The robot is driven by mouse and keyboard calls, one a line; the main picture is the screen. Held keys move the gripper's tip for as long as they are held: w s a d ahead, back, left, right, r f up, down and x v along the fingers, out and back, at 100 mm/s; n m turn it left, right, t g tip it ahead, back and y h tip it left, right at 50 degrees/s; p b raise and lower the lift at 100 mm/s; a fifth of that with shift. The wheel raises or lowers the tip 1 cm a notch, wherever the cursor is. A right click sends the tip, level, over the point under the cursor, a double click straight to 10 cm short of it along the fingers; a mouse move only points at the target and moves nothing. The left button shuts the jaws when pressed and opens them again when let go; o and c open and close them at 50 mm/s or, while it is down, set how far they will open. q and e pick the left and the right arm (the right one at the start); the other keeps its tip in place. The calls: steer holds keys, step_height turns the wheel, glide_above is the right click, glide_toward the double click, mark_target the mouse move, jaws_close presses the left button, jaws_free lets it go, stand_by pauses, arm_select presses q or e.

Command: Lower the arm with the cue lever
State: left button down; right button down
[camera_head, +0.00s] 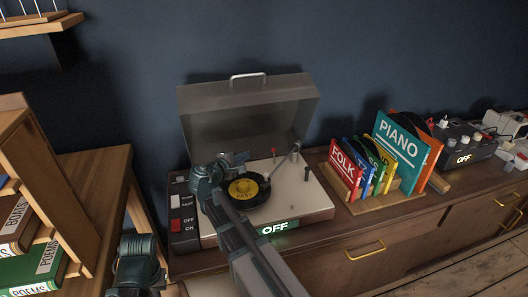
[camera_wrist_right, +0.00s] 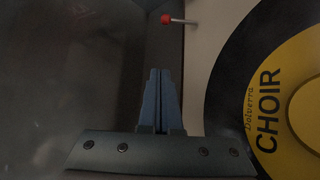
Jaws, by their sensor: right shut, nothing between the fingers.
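The record player (camera_head: 318,208) stands on the cabinet with its grey lid (camera_head: 245,105) raised. A black record (camera_head: 262,193) with a yellow label lies on it; the wrist view shows the label reading CHOIR (camera_wrist_right: 268,110). The silver tonearm (camera_head: 281,168) reaches from the back right toward the record; I cannot tell whether its tip touches. A thin red-tipped lever (camera_head: 274,152) stands behind the record; its red knob (camera_wrist_right: 166,19) also shows in the wrist view, ahead of the fingers. My right gripper (camera_head: 241,157) is shut and empty over the deck's back left, apart from the lever.
A rack of record sleeves (camera_head: 380,204) stands to the right, with a mixer (camera_head: 468,140) beyond. A bookshelf (camera_head: 99,170) is at left.

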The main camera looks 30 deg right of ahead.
steer(key=b+x, duration=0.3)
steer(key=x, duration=0.7)
steer(key=s, duration=0.1)
steer(key=s+r+p, duration=0.1)
steer(key=s, duration=0.1)
steer(key=shift+d+r, duration=0.2)
steer(key=shift+d, duration=0.2)
steer(key=shift+s+d+p, duration=0.15)
steer(key=shift+s+p, duration=0.2)
steer(key=shift+s, duration=0.05)
steer(key=shift+s+a+r, duration=0.2)
steer(key=shift+s, duration=0.5)
steer(key=shift+s+a, duration=0.1)
steer(key=shift+s, duration=0.6)
stand_by(0.6)
